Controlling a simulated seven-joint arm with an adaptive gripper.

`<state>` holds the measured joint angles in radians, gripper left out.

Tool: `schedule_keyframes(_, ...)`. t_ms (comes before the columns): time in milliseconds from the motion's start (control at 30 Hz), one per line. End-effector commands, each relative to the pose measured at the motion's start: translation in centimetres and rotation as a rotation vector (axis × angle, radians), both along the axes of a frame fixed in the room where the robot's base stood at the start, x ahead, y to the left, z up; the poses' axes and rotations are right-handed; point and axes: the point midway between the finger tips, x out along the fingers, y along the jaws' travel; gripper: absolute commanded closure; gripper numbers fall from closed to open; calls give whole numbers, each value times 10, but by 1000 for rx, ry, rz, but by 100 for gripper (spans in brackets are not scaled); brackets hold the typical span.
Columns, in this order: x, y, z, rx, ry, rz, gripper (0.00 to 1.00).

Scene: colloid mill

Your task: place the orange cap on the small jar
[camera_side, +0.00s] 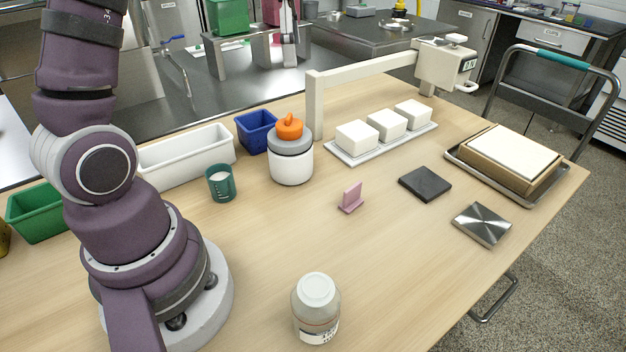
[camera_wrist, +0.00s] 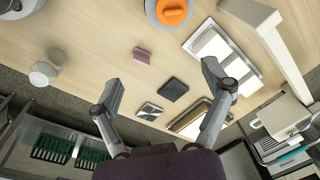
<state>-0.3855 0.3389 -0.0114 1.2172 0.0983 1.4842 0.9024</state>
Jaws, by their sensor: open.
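The orange cap (camera_side: 289,126) sits on the grey top of a round white container (camera_side: 291,166) at the middle back of the table. The cap also shows at the top edge of the wrist view (camera_wrist: 173,11). A small jar (camera_side: 316,312) with a white top and a printed label stands upright at the table's front. It appears at the left of the wrist view (camera_wrist: 47,67). My gripper (camera_wrist: 160,72) is open and empty, its fingers wide apart above the table and away from both cap and jar. In the side view my gripper is not visible.
A teal cup (camera_side: 221,184), white bin (camera_side: 188,156) and blue bin (camera_side: 256,132) stand left of the container. A pink stand (camera_side: 351,197) and dark pad (camera_side: 425,184) lie mid-table. The front centre is mostly clear.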

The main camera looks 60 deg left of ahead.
Motion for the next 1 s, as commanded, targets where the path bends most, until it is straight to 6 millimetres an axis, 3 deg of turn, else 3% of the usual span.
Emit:
schedule_keyframes(133,-35,-52,12,-23,-155,209,20)
schedule_keyframes(333,-90,-92,-13,-137,-332,480,20)
schedule_keyframes(500,-108,-101,-31,-203,-387,586,20)
schedule_keyframes(1000,-110,-101,-34,-208,-389,598,20)
